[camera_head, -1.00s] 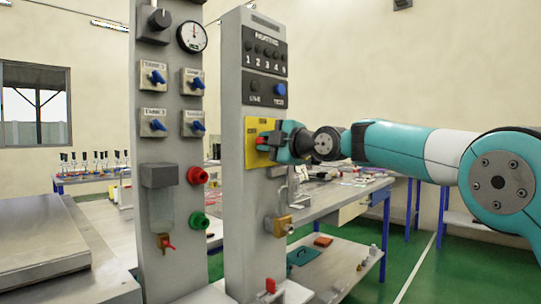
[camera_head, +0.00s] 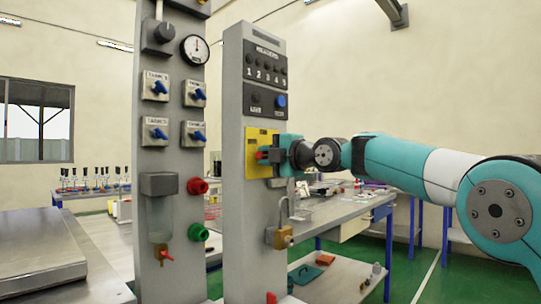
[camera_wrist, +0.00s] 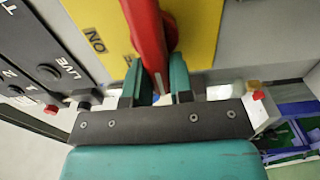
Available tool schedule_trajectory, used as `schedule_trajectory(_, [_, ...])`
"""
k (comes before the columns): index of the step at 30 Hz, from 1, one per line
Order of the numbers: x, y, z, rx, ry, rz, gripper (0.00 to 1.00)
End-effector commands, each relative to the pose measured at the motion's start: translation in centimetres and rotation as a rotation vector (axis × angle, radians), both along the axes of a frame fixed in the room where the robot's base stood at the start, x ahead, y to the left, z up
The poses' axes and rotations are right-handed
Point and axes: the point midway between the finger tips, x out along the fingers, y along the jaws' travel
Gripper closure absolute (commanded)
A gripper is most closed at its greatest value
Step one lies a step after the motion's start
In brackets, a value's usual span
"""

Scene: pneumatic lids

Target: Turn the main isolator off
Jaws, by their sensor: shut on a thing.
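The main isolator is a yellow plate (camera_head: 251,141) with a red handle (camera_head: 262,155), on the right grey column. In the wrist view, the yellow plate (camera_wrist: 203,25) carries an "ON" label left of the red handle (camera_wrist: 148,40). The handle runs down between the teal fingers of my gripper (camera_wrist: 155,88). My gripper (camera_head: 270,156) is shut on the handle at the plate's front in the head view. I cannot tell the switch position for sure.
Above the plate is a black panel (camera_head: 264,70) with numbered lamps and a blue button (camera_head: 280,101). A brass padlock (camera_head: 281,237) hangs below. The left column (camera_head: 171,60) has blue-handled valves. A workbench (camera_head: 340,212) stands behind.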

Motion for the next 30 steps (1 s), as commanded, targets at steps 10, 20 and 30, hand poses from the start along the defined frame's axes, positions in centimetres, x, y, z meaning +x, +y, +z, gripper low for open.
schedule_trajectory(10, [-0.3, -0.2, 0.8, 0.01, -0.022, -0.005, 0.58])
schedule_trajectory(20, [-4.3, -5.9, 0.3, 0.007, -0.014, -0.01, 0.53])
schedule_trajectory(30, [-9.3, -12.0, 0.3, 0.005, -0.007, -0.004, 0.53])
